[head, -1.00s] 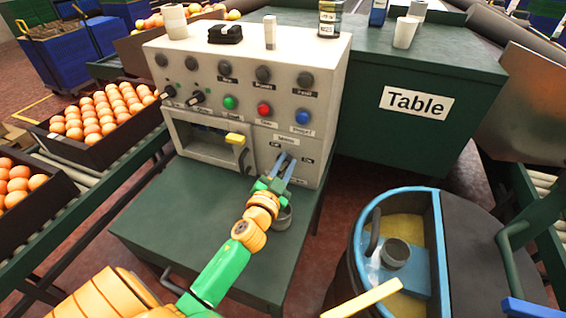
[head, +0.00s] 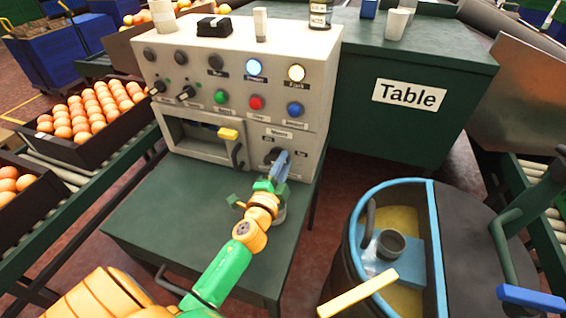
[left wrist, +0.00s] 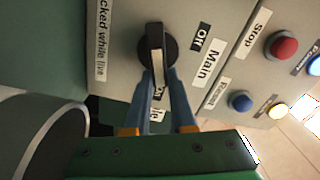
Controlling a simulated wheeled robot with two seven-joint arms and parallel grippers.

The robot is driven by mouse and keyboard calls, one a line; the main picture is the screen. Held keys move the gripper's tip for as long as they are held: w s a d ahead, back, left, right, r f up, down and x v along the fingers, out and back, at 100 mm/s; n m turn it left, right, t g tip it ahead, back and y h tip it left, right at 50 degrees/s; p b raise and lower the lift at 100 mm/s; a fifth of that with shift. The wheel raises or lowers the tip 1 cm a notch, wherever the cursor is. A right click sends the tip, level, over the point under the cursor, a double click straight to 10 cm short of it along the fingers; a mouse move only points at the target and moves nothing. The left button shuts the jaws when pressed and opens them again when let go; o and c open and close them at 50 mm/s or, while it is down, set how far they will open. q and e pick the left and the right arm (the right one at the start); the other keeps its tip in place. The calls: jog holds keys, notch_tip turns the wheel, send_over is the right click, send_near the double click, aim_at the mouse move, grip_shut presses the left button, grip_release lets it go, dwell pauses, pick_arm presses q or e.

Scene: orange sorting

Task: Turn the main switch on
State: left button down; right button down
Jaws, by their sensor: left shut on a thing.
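The main switch (left wrist: 157,50) is a black rotary knob with a white stripe on its handle, on the front of the pale control panel. In the left wrist view the handle lies between my fingers, with the stripe toward the "On" label, away from the "Off" label (left wrist: 202,40). My left gripper (left wrist: 161,78) is shut on this handle. In the head view the left gripper (head: 280,165) is at the lower right of the panel and partly covers the switch (head: 270,155). My right gripper is not in view.
Two lamps (head: 254,68) (head: 296,72) on the panel are lit. Green (head: 221,97), red (head: 256,103) and blue (head: 295,110) buttons sit above the switch. A round drum (head: 437,240) stands at the right.

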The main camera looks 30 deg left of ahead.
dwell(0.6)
pick_arm(q)
jog(key=c, duration=0.8)
grip_release()
jog(key=shift+o, duration=0.2)
jog(key=v, duration=0.6)
jog(key=shift+s+f, duration=0.1)
jog(key=shift+f, duration=0.05)
jog(key=shift+s+d+b, duration=0.15)
jog(key=shift+s+b, duration=0.15)
jog(key=shift+s, duration=0.2)
